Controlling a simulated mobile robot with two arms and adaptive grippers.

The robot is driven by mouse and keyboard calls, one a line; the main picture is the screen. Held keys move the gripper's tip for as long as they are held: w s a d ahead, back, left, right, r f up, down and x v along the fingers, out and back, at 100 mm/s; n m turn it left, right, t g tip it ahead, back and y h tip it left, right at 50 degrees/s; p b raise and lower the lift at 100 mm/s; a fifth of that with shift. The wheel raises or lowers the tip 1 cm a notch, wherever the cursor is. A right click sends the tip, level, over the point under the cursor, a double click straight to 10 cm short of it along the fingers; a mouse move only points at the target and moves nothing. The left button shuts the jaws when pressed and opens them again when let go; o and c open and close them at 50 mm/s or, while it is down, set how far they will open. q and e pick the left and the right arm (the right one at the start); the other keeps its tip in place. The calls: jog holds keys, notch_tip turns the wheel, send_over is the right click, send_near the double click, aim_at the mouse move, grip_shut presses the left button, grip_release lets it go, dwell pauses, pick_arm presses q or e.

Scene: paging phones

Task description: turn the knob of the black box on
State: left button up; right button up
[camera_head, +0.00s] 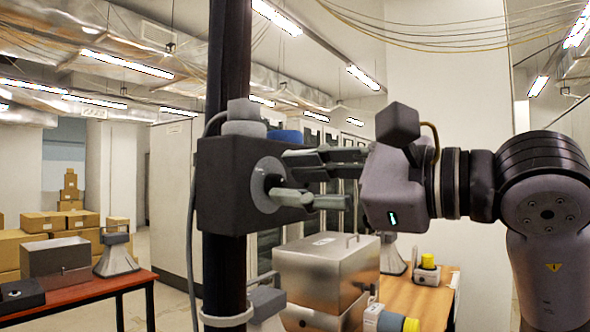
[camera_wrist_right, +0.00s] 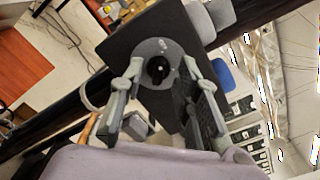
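The black box (camera_head: 218,170) is mounted on a dark vertical pole at the middle of the head view. Its round grey dial with a black knob (camera_head: 270,186) faces right, toward my right gripper. My right gripper (camera_head: 283,177) comes in from the right with its fingers spread, one above and one below the knob's height. In the right wrist view the black knob (camera_wrist_right: 158,70) sits between the two open fingertips (camera_wrist_right: 163,68), with a gap on each side. The fingertips are close to the dial's rim; I cannot tell whether they touch it. My left gripper is not in view.
A metal box with a handle (camera_head: 325,265) stands below my right gripper. A wooden table (camera_head: 428,300) with a yellow-topped device (camera_head: 428,268) lies behind it. A red table (camera_head: 95,287) and cardboard boxes (camera_head: 45,223) are at left. A cable (camera_head: 190,225) hangs beside the pole.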

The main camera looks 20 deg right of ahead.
jog(key=shift+w+a, duration=0.3)
jog(key=shift+w, duration=0.05)
grip_shut()
dwell(0.4)
